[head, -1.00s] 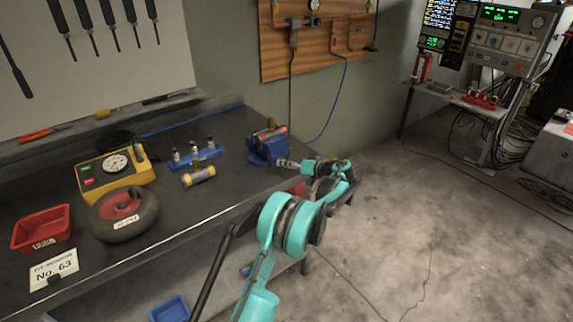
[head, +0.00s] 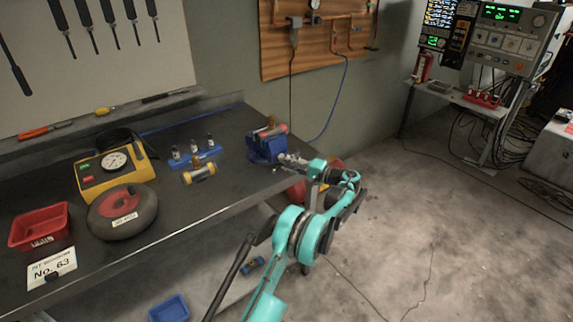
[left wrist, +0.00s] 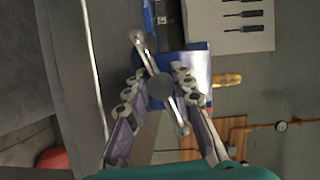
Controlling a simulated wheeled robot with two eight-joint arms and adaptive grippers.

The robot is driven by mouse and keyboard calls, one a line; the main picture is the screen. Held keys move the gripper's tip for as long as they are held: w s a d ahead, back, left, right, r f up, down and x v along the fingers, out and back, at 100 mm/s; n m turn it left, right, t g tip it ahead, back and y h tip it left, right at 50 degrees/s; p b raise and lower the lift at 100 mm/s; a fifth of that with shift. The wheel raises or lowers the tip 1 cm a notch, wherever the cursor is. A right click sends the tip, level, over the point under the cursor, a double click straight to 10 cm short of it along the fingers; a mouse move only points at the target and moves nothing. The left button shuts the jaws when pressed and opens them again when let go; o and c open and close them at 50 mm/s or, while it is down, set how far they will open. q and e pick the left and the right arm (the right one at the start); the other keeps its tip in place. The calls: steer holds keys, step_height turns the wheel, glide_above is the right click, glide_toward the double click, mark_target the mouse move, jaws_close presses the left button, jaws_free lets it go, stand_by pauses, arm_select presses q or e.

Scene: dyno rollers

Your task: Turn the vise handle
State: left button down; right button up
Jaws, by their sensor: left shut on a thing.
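The blue vise (head: 264,147) stands at the right end of the dark workbench, with a reddish cylinder and a brass-coloured part at its top. In the left wrist view the vise body (left wrist: 199,66) lies behind a metal bar handle (left wrist: 137,40) with a round hub (left wrist: 160,88). The handle slants across the view. My left gripper (head: 290,159) is at the vise's front right side. In the left wrist view its fingers (left wrist: 160,73) lie on either side of the hub and are shut on the handle; the exact contact is hard to see. My right gripper is not in view.
On the bench (head: 205,205) are a blue rack (head: 207,158), a brass-ended cylinder (head: 199,174), a yellow gauge box (head: 88,187), a wheel (head: 122,213) and a red bin (head: 40,226). A red round object (head: 298,192) sits behind my arm. The floor at right is open.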

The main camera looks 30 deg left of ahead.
arm_select(q)
steer(key=shift+m+y, duration=0.3)
steer(key=shift+m, duration=0.4)
steer(key=c, duration=1.3)
jaws_free()
steer(key=d, duration=1.2)
steer(key=shift+f, duration=0.2)
steer(key=shift+w+d, duration=0.1)
